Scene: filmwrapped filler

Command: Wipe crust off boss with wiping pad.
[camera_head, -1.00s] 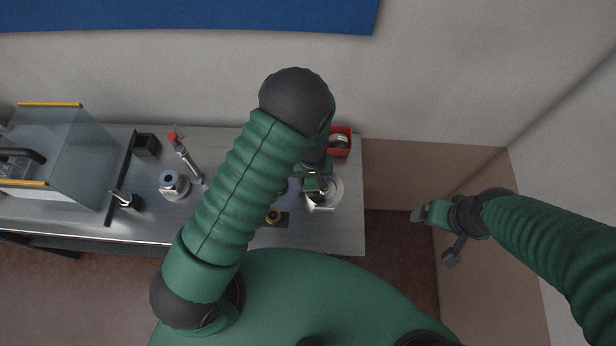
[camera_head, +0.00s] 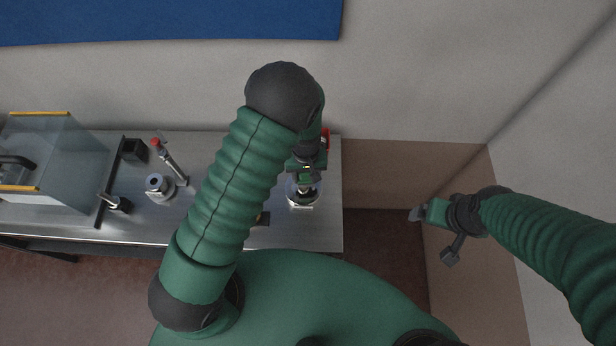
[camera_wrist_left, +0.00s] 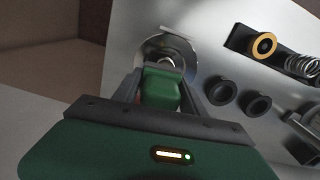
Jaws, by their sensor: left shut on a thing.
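My left gripper (camera_head: 303,188) is over the round metal fixture (camera_head: 315,198) near the right end of the bench. In the left wrist view its dark fingers (camera_wrist_left: 160,88) are shut on a green block, which I take for the wiping pad (camera_wrist_left: 163,82). The fixture (camera_wrist_left: 150,47) shows there as a shiny disc just beyond the fingertips, with a pale bar on its far edge. The boss and any crust are largely hidden by the gripper; I cannot tell whether the pad touches. My right gripper (camera_head: 420,213) hangs right of the bench; its jaws are too small to read.
A dark block with a gold ring (camera_wrist_left: 263,45), a spring (camera_wrist_left: 301,65) and two black rings (camera_wrist_left: 222,90) lie beside the fixture. A red bin (camera_head: 325,139) is mostly hidden behind my left arm. A metal fixture (camera_head: 158,187) and glass enclosure (camera_head: 62,150) stand left.

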